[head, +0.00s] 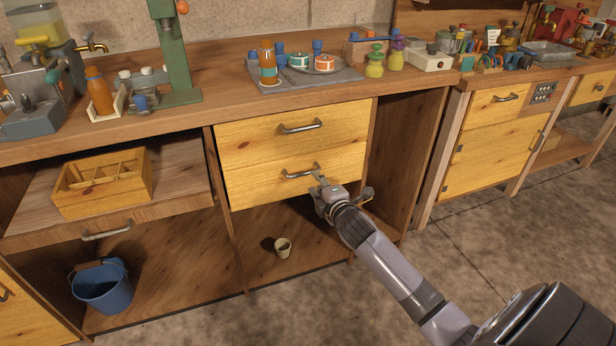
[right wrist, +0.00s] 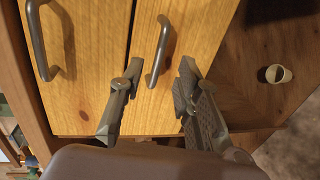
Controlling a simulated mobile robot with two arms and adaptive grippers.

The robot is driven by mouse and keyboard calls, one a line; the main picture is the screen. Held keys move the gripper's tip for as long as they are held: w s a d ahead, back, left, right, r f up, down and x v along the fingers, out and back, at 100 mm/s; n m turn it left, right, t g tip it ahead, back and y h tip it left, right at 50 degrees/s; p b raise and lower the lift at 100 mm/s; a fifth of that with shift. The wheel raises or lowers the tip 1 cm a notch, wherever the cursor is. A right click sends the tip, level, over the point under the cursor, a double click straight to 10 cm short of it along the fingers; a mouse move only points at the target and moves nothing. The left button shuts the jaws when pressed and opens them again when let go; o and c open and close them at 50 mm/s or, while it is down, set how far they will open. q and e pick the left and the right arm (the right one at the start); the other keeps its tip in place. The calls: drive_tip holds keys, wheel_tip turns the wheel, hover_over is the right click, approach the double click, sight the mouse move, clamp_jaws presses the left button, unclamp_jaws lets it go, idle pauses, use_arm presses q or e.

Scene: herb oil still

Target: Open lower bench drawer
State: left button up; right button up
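The lower bench drawer (head: 250,190) has a yellow wooden front and a curved metal handle (head: 301,172). Its front looks flush with the drawer above, so it appears shut. My right gripper (head: 341,186) is at the right end of this handle. In the right wrist view the right gripper (right wrist: 160,74) is open, its two fingers spread to either side of the lower handle (right wrist: 160,50). The fingers appear apart from the handle, and nothing is held. My left gripper is not in view.
The upper drawer (head: 250,137) with its own handle (head: 301,127) sits directly above. A blue bucket (head: 103,287) and a wooden crate (head: 102,183) are at left. The floor in front is clear.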

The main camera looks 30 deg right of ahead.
sight(308, 173)
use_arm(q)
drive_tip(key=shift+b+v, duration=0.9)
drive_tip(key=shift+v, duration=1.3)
use_arm(e)
drive_tip(key=shift+x, duration=4.1)
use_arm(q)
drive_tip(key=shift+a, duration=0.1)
use_arm(e)
clamp_jaws()
